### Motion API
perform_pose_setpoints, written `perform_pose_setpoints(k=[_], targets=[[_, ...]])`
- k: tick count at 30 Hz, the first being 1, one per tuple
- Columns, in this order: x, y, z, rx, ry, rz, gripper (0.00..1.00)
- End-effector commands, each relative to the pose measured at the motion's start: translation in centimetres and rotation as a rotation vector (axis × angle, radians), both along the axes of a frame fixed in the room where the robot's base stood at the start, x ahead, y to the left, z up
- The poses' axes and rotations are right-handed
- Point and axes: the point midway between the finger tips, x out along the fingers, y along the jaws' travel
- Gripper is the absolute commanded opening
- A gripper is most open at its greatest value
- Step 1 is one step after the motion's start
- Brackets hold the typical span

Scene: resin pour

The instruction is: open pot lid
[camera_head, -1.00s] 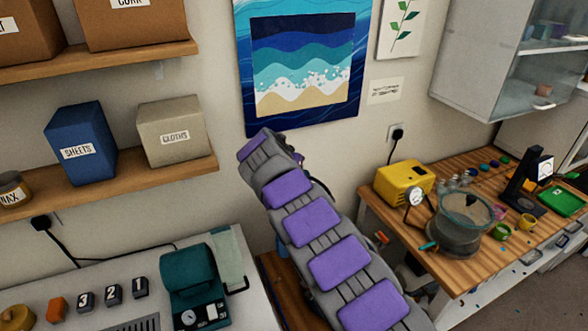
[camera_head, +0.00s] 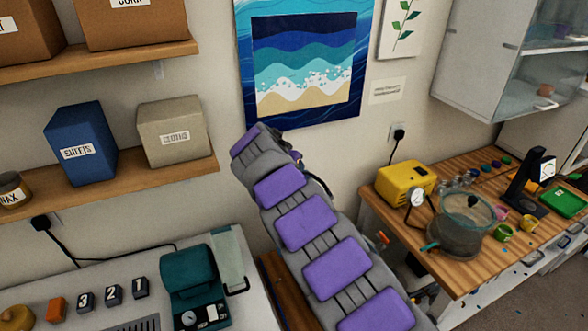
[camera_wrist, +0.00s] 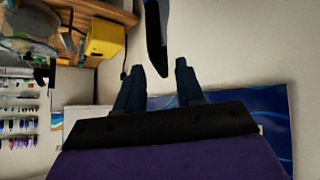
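The pot (camera_head: 455,241) is a grey vessel on the wooden bench at the right of the head view. A clear lid (camera_head: 462,212) with a dark knob covers its top. My gripper (camera_wrist: 160,66) shows in the wrist view with its two dark fingers apart. A dark, narrow shape comes down from the top edge near the gap between the fingertips; I cannot tell what it is. In the head view my arm stands left of the pot and hides the gripper. The gripper is well away from the pot, near the wall.
A yellow box (camera_head: 404,183) with a gauge (camera_head: 417,197) stands beside the pot. Small cups (camera_head: 503,231) and a black stand (camera_head: 528,183) are to its right. A wall picture (camera_head: 306,65) is behind my arm. A teal machine (camera_head: 191,283) stands on the left counter.

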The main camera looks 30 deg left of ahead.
Motion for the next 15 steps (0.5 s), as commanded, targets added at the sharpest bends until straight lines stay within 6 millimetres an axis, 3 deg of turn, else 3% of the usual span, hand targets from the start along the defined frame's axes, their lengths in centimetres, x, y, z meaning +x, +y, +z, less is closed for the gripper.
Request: perform_pose_setpoints(k=[15], targets=[[-7.2,0.2,7.3,-0.003,-0.001,0.003,0.38]])
